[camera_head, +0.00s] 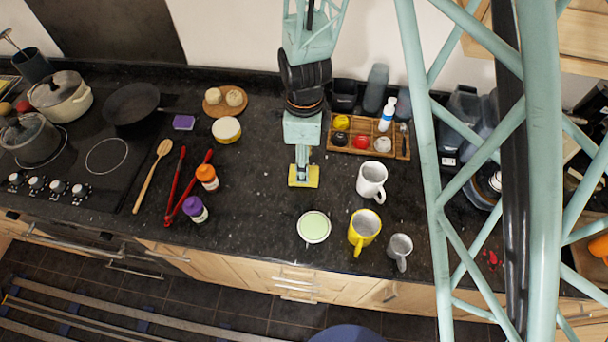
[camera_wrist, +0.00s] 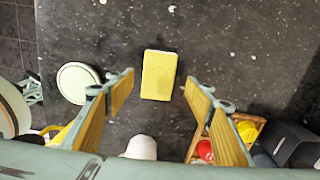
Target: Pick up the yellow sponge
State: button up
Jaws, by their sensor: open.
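The yellow sponge (camera_head: 311,183) lies flat on the dark counter near the middle of the head view, partly hidden under my gripper (camera_head: 302,167). In the wrist view the sponge (camera_wrist: 159,75) is a yellow rounded block on the counter, in the gap between the two fingertips. My gripper (camera_wrist: 160,84) is open and empty, with yellow-padded fingers to the left and right of the sponge. It points down over the sponge. I cannot tell the exact height between fingertips and sponge, and no contact shows.
A wooden organizer (camera_head: 403,146) and a white mug (camera_head: 371,182) stand to the right. A pale green-topped round container (camera_head: 313,227), a yellow mug (camera_head: 363,230) and a grey mug (camera_head: 399,250) are nearer the front edge.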

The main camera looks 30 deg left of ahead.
jog(key=shift+f, duration=0.2)
jog(key=shift+s+d+f+p, duration=0.15)
jog(key=shift+f+p, duration=0.15)
jog(key=shift+f, duration=2.1)
jog(key=c, duration=0.8)
